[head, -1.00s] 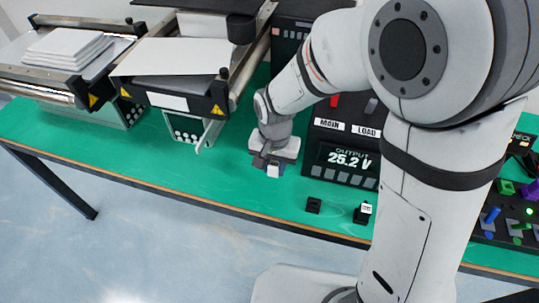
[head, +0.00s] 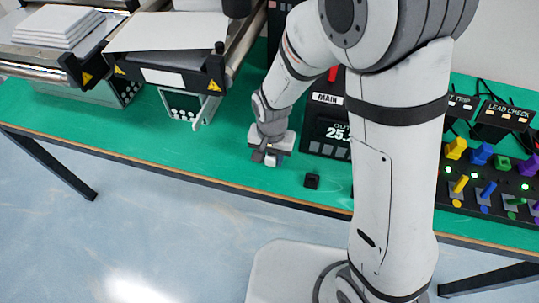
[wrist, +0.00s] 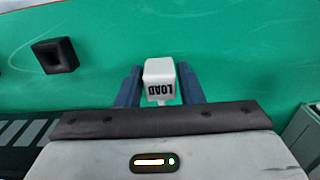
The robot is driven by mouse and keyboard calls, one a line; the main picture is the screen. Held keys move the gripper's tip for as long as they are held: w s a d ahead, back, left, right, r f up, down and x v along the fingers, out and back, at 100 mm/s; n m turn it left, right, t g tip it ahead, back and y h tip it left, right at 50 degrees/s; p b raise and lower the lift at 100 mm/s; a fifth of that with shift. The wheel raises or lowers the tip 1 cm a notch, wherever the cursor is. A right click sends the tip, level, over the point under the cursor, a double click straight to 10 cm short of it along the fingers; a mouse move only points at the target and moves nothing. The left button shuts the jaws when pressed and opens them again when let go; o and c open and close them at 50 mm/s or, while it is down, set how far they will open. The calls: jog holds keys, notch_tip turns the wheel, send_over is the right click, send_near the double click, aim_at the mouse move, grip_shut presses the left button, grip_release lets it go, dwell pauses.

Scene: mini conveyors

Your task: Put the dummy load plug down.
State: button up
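The dummy load plug (wrist: 159,75) is a small white block marked LOAD.
A small black socket block (head: 311,181) stands to the right of my gripper in the head view. The MAIN meter (head: 327,128) is partly hidden by my arm. Conveyors (head: 165,75) stand at the left, a switch panel (head: 490,185) at the right. Green table (head: 190,160) left of my gripper is clear.

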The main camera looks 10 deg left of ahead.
aim_at(271, 155)
jog(key=shift+o, duration=1.3)
jog(key=shift+r, duration=0.1)
notch_tip(271, 155, up, 12)
jog(key=s+d+r+t, duration=0.1)
jog(key=s+d+r, duration=0.1)
jog(key=d, duration=0.5)
jog(key=s+d+r+t, duration=0.1)
jog(key=s+d+r, duration=0.2)
jog(key=d, duration=0.5)
jog(key=s+d+r+n, duration=0.1)
jog(key=d+r, duration=0.3)
jog(key=d, duration=0.4)
jog(key=shift+s+t, duration=0.4)
jog(key=shift+s, duration=0.45)
